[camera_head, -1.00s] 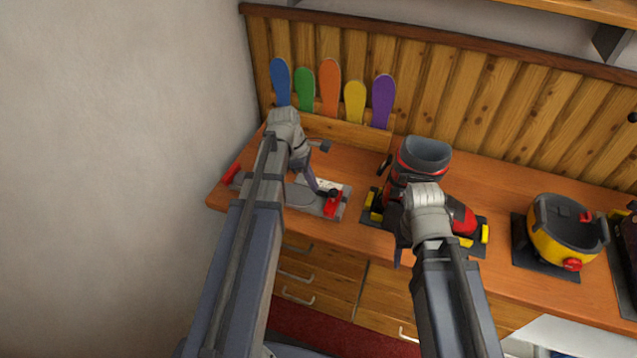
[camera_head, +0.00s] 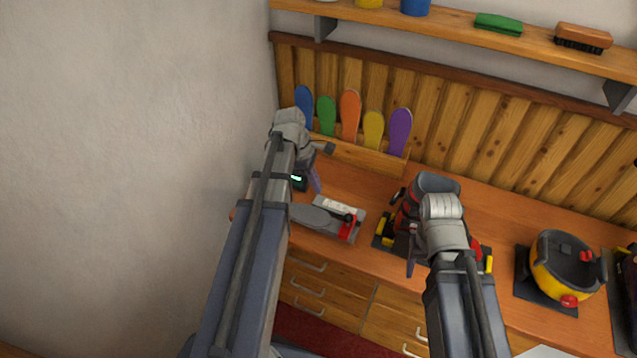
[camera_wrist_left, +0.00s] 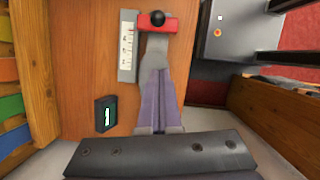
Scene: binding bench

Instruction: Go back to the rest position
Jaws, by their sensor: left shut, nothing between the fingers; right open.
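My left gripper (camera_head: 316,184) hangs over the left part of the bench in the head view. Its purple-grey fingers (camera_wrist_left: 158,95) are shut and empty in the left wrist view. Beyond them lies a grey measuring plate (camera_head: 312,217) with a white scale and a red slider (camera_head: 348,226) with a black knob. The slider also shows in the left wrist view (camera_wrist_left: 168,24). My right gripper (camera_head: 411,264) is open in front of the ski boot (camera_head: 432,184), its fingers partly hidden by my arm. The boot is partly hidden behind that arm.
A small black box with a green display (camera_head: 298,180) stands beside my left gripper. Coloured paddle shapes (camera_head: 350,115) stand in a rack at the back. A shelf (camera_head: 470,34) runs above; a wall (camera_head: 130,150) is close at left.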

